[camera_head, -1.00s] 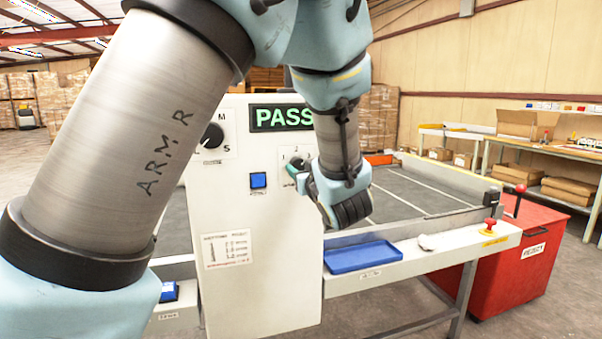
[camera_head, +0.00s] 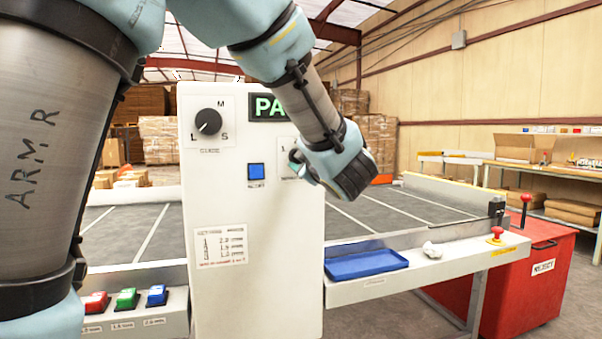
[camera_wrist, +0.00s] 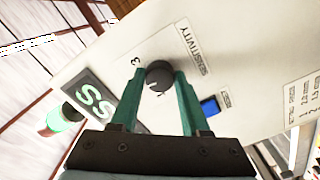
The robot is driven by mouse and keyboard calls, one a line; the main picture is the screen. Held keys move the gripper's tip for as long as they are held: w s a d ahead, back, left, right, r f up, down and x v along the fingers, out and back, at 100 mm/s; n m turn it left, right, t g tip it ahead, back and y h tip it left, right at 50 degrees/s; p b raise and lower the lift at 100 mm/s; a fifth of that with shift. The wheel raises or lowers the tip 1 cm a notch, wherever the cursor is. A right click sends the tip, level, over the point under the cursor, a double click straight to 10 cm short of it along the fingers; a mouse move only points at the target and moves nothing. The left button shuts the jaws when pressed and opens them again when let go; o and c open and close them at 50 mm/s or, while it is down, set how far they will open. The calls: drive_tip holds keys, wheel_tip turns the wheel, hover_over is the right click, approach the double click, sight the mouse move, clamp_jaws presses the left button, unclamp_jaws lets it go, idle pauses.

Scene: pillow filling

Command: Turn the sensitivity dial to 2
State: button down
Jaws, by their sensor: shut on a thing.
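A "3" shows beside the knob in the wrist view; the "2" is not readable. A pale mark shows on the knob, but its exact setting is unclear. In the head view my gripper (camera_head: 296,163) covers the dial, and a "1" shows just above it.
The panel (camera_head: 265,270) also carries a guide dial (camera_head: 208,122), a blue button (camera_head: 256,171) and a green-lettered display (camera_head: 268,107), partly behind my arm. Coloured buttons (camera_head: 127,299) sit lower left.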

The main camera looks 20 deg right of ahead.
drive_tip(key=shift+f+n+b, duration=0.15)
drive_tip(key=shift+n+b, duration=0.4)
drive_tip(key=shift+n, duration=0.05)
drive_tip(key=shift+c, duration=1.9)
unclamp_jaws()
drive_tip(key=s+a, duration=0.1)
drive_tip(key=s, duration=0.9)
drive_tip(key=shift+s+a+b, duration=0.2)
drive_tip(key=shift+s+b, duration=0.15)
drive_tip(key=shift+s, duration=0.15)
